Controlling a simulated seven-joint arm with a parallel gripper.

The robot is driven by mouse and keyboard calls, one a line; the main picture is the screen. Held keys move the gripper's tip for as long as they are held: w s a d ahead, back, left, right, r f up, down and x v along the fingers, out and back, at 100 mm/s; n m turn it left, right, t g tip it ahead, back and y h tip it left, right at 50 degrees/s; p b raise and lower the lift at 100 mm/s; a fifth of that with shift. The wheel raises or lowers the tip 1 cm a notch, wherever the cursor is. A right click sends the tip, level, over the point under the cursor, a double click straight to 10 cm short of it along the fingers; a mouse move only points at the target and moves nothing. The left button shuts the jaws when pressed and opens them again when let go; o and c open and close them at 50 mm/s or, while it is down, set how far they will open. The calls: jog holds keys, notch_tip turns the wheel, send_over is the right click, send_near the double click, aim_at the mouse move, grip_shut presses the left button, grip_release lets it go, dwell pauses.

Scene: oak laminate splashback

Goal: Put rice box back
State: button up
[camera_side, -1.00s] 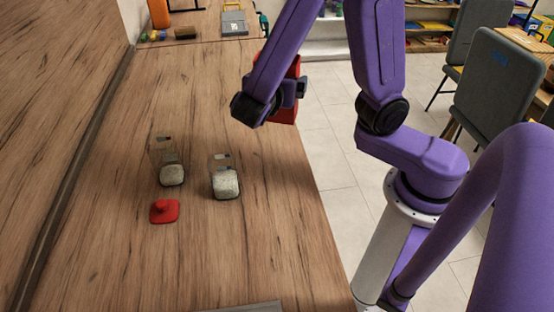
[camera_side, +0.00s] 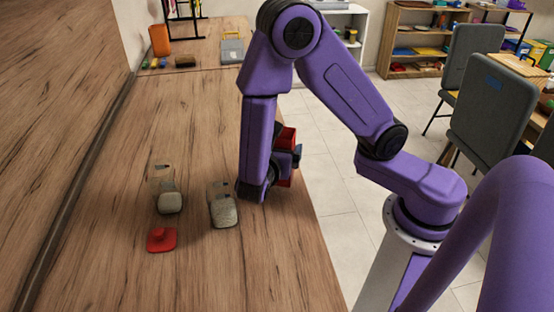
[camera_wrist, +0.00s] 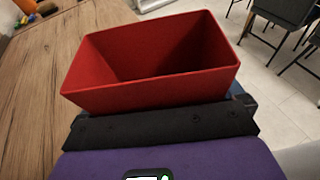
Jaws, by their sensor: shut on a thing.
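My gripper (camera_side: 296,157) is shut on a red box (camera_side: 287,139) near the right edge of the wooden counter (camera_side: 110,280). The box fills the middle of the wrist view (camera_wrist: 150,88); it is open-topped, with sloping walls, and its visible inside looks empty. The fingertips are hidden in the wrist view. Two clear containers with pale, grain-like contents stand to the left of my gripper, one nearer (camera_side: 223,208) and one farther left (camera_side: 168,200). I cannot tell for sure which thing is the rice box.
A red lid-like piece with a knob (camera_side: 161,239) lies in front of the left container. An orange block (camera_side: 160,40), a grey case (camera_side: 231,50) and small items stand at the far end. The counter between is clear; its right edge drops to the floor.

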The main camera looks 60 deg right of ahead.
jog(key=shift+f, duration=1.5)
jog(key=shift+f, duration=0.2)
jog(key=o, duration=0.9)
jog(key=shift+r, duration=0.15)
jog(key=shift+s+a+r, duration=0.1)
jog(key=shift+a+r, duration=0.05)
jog(key=shift+a, duration=0.1)
jog(key=v, duration=1.1)
jog(key=shift+a, duration=0.2)
jog(key=shift+d+r, duration=0.1)
